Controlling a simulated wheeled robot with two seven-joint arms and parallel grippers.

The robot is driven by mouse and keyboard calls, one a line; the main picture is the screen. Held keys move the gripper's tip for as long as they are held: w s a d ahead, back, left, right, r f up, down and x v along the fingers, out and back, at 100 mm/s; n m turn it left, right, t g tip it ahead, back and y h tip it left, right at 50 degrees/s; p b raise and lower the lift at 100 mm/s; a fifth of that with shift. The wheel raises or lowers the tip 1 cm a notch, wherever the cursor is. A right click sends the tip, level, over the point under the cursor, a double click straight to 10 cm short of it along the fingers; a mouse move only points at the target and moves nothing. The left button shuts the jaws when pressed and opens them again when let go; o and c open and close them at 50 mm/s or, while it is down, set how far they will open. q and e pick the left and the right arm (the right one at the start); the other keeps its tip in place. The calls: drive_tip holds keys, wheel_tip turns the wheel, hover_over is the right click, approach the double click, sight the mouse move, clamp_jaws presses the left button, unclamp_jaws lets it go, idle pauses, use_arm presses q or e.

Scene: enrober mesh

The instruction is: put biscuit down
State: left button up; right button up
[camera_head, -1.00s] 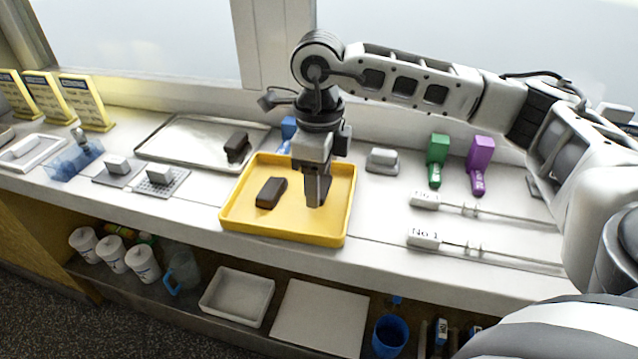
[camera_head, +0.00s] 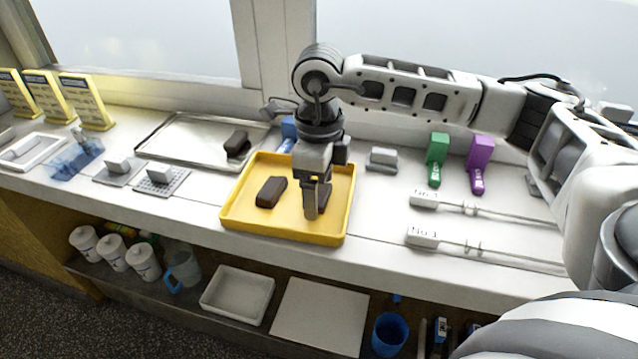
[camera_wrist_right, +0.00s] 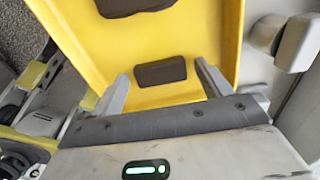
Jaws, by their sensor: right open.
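A dark brown biscuit (camera_wrist_right: 160,72) lies in the yellow tray (camera_head: 345,205), between the fingers of my right gripper (camera_head: 316,205). In the right wrist view the fingers (camera_wrist_right: 164,80) stand apart, with yellow tray floor showing on both sides of the biscuit. In the head view the fingers are low over the right part of the tray and partly hide this biscuit. A second dark biscuit (camera_head: 271,192) lies in the tray to the left; it also shows at the top of the wrist view (camera_wrist_right: 132,5). My left gripper is not in view.
A metal tray (camera_head: 180,140) with another dark block (camera_head: 237,143) is behind left. A grey block (camera_head: 382,159), a green tool (camera_head: 437,160) and a purple tool (camera_head: 479,165) stand right. Two long rods with white labelled blocks (camera_head: 422,237) lie at the front right.

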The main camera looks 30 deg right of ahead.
sight(319, 194)
wheel_tip(319, 194, up, 12)
idle(0.4)
idle(0.4)
